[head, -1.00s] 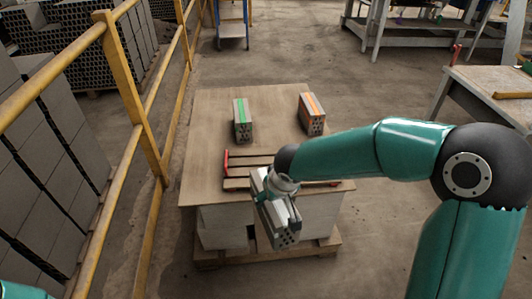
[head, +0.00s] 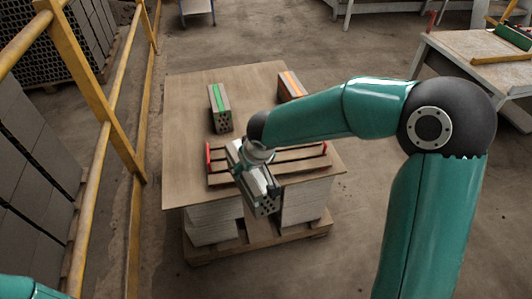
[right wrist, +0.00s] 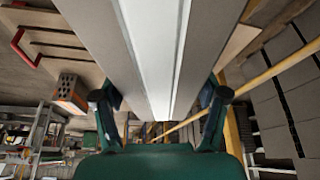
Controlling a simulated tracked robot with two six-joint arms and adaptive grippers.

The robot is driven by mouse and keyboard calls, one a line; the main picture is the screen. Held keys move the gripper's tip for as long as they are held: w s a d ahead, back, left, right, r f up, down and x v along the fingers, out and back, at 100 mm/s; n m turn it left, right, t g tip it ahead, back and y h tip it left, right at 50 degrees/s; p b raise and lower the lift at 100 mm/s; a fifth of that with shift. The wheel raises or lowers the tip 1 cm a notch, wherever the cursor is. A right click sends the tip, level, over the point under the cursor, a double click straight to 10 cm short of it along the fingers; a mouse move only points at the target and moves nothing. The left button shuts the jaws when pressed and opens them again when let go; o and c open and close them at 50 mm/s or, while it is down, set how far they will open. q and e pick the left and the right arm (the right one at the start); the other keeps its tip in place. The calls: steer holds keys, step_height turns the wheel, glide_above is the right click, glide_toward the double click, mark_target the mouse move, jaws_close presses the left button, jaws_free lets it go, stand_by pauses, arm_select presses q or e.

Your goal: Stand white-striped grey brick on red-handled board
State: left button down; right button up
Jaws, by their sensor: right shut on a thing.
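The white-striped grey brick (head: 264,203) is held in my right gripper (head: 256,172), which is shut on it. The brick is tilted in the head view, over the front edge of the table. In the right wrist view its white-striped face (right wrist: 155,50) fills the middle, between the fingers (right wrist: 160,115). The red-handled board (head: 300,163) lies on the table just behind the brick, with slats and a red handle at each end. My arm and gripper cover part of it. One red handle (right wrist: 24,48) shows in the right wrist view. My left gripper is out of view.
A green-striped brick (head: 220,112) and an orange-striped brick (head: 291,86) stand on the wooden tabletop (head: 185,130) behind the board. A yellow railing (head: 90,80) runs along the left. A workbench (head: 470,65) stands at the right.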

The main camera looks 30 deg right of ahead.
steer(key=w+d+r+m+p, duration=0.1)
steer(key=w+d+r, duration=0.35)
steer(key=d, duration=0.25)
steer(key=w+d+r+m+h, duration=0.1)
steer(key=w+d+r, duration=0.2)
steer(key=w+d, duration=0.35)
steer(key=w+d+r+m+p, duration=0.1)
steer(key=w+d+r, duration=0.2)
steer(key=w+d, duration=0.35)
step_height(320, 180, down, 20)
steer(key=s+d+b, duration=0.1)
steer(key=b, duration=0.4)
steer(key=shift+s+d+r, duration=0.2)
steer(key=shift+s+d, duration=0.15)
steer(key=shift+s, duration=0.05)
steer(key=o, duration=1.8)
steer(key=shift+s+f, duration=0.1)
steer(key=shift+f, duration=0.05)
steer(key=p+v, duration=0.1)
steer(key=v, duration=1.1)
steer(key=shift+a, duration=0.2)
